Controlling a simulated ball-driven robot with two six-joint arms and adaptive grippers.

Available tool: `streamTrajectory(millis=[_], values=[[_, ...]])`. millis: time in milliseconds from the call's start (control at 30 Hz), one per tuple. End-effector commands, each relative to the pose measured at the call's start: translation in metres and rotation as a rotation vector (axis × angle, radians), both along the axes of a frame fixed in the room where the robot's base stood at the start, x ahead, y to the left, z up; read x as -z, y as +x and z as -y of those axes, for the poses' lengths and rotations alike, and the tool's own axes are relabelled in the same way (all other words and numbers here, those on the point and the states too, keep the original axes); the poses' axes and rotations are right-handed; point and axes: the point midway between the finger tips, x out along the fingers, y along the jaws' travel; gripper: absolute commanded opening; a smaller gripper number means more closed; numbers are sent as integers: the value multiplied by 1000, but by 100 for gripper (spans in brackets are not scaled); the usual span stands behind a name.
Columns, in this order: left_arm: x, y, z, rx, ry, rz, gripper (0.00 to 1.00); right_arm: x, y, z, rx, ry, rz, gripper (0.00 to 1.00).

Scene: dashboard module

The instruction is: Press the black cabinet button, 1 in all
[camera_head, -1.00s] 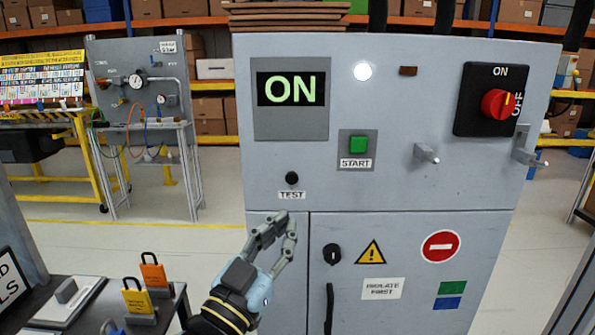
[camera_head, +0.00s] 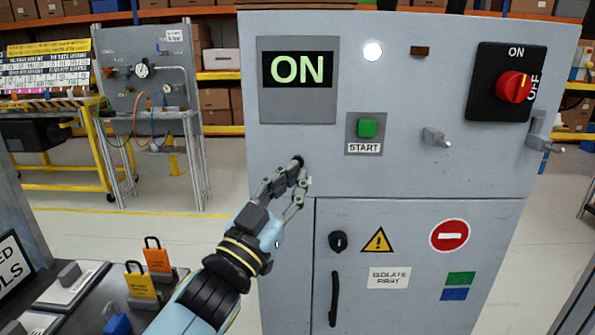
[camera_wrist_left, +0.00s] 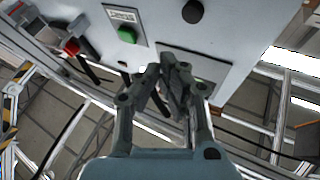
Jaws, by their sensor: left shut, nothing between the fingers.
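The black button (camera_head: 297,159) is on the front of the grey cabinet (camera_head: 400,185), below the lit ON display (camera_head: 298,82). My left gripper (camera_head: 294,172) is shut and empty, with its fingertips just below and partly over the button in the head view. The TEST label is hidden behind the fingers. In the left wrist view the black button (camera_wrist_left: 192,11) shows at the top, apart in the picture from the shut left fingertips (camera_wrist_left: 170,70). I cannot tell whether they touch the cabinet. My right gripper is not in view.
A green START button (camera_head: 367,128) and a red rotary switch (camera_head: 514,87) are to the right. A grey peg (camera_head: 436,138) sticks out of the panel.

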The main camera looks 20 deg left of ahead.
Motion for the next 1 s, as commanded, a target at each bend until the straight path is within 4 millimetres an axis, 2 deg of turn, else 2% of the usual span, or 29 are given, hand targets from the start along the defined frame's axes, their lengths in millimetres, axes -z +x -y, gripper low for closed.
streamTrajectory(millis=[33, 133, 400, 1000], values=[[3, 7, -2, 0, 3, 3, 0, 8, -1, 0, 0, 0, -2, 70], [3, 20, -6, 0, 1, 2, 0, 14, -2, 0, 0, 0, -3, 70], [0, 42, -12, 0, 2, 1, 0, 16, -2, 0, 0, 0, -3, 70], [0, 45, -13, 1, 0, 0, 0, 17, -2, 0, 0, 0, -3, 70]])
